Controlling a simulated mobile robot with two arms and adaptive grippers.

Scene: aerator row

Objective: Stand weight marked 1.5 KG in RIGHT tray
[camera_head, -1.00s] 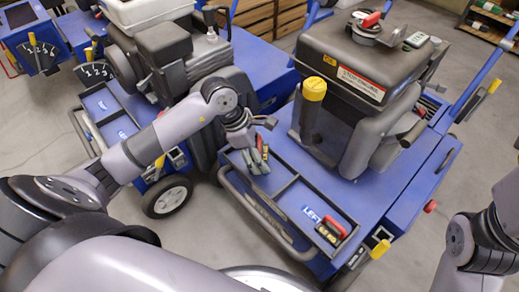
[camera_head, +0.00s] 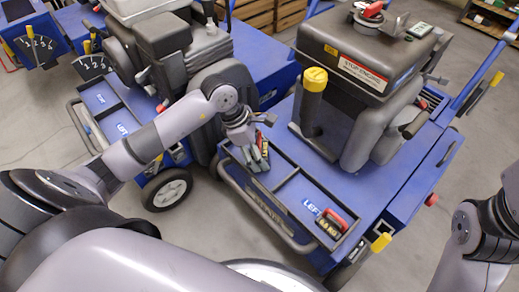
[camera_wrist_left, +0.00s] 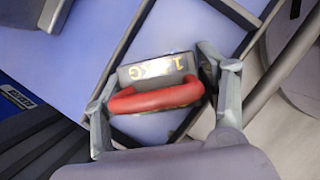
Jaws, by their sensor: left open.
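A dark weight with a red handle (camera_wrist_left: 155,95) is between the fingers of my left gripper (camera_wrist_left: 163,98) in the left wrist view. Its pale label ends in KG and starts with 1; the rest is blurred. In the head view my left gripper (camera_head: 257,160) is open over the left-hand compartment of the blue tray (camera_head: 283,192), with a bit of red showing by its fingers. The weight's underside is hidden, so I cannot tell its contact with the floor. My right gripper is out of view; only its arm shows.
The right-hand compartment has a LEFT label (camera_head: 311,207) and another red-handled weight (camera_head: 331,224) in it. A divider separates the compartments. A grey engine housing with a yellow-capped post (camera_head: 315,79) rises behind the tray. Another blue machine (camera_head: 110,110) stands at the left.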

